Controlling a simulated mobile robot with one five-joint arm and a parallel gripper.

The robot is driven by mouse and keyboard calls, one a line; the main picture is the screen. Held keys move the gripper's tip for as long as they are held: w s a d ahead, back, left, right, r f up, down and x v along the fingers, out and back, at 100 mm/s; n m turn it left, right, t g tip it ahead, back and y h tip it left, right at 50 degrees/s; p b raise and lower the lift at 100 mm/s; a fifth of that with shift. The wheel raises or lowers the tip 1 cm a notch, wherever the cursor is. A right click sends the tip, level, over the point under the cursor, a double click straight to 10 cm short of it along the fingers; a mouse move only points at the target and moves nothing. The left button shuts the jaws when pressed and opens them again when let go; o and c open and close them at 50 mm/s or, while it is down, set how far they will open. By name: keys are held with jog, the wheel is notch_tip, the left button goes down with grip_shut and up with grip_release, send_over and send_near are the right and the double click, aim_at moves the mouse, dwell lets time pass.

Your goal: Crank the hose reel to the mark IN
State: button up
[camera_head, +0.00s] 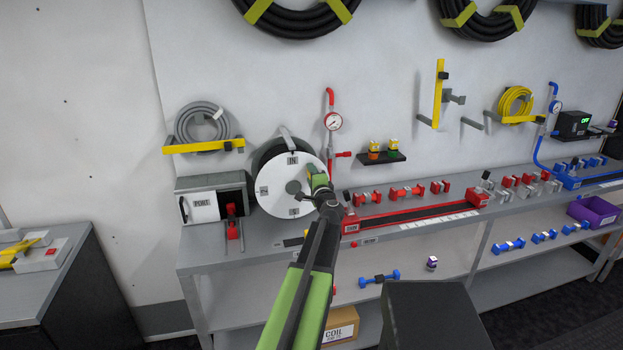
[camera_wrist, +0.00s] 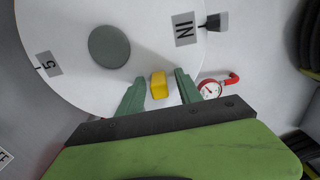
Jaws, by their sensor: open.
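The hose reel has a white round face (camera_head: 278,198) and a dark drum behind it. Its IN plate (camera_head: 292,160) is near the top, and reads sideways in the wrist view (camera_wrist: 184,28). My gripper (camera_wrist: 160,92) is open, one finger on each side of the knob, with visible gaps.
A PORT box (camera_head: 203,205) stands left of the reel. A red gauge pipe (camera_head: 331,124) rises behind it on the right, and shows in the wrist view too. A red tray (camera_head: 412,216) with several fittings lies to the right on the bench.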

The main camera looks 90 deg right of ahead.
jog(key=v, duration=1.2)
jog(key=shift+w, duration=0.1)
